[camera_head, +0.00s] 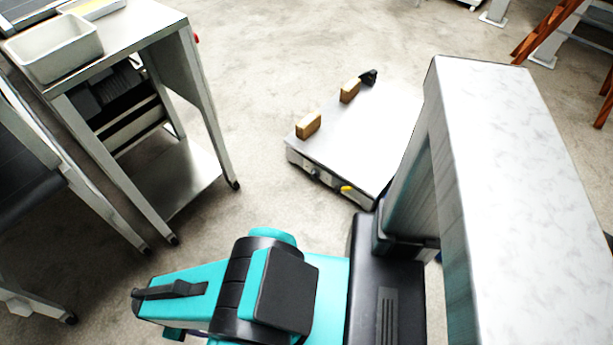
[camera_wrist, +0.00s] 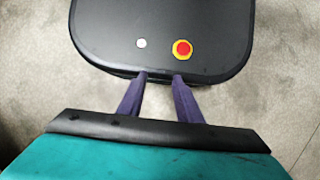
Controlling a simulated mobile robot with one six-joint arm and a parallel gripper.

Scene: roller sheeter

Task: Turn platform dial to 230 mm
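No dial with a readable mm scale shows in either view. In the wrist view my gripper (camera_wrist: 160,77) has two purple fingers set apart, with nothing between them. The fingertips point at the edge of a dark rounded panel; whether they touch it I cannot tell. In the head view only my teal and black arm shows, and the gripper itself is not visible there. At the left edge of the head view is a frame with a dark belt-like surface (camera_head: 22,118); no dial can be made out on it.
A steel stand (camera_head: 155,32) at upper left carries a pale tray (camera_head: 55,50). A low grey unit (camera_head: 350,140) with two wooden blocks and a yellow knob (camera_head: 346,189) sits on the floor. Orange ladder legs (camera_head: 545,30) are at upper right. Floor between stand and unit is clear.

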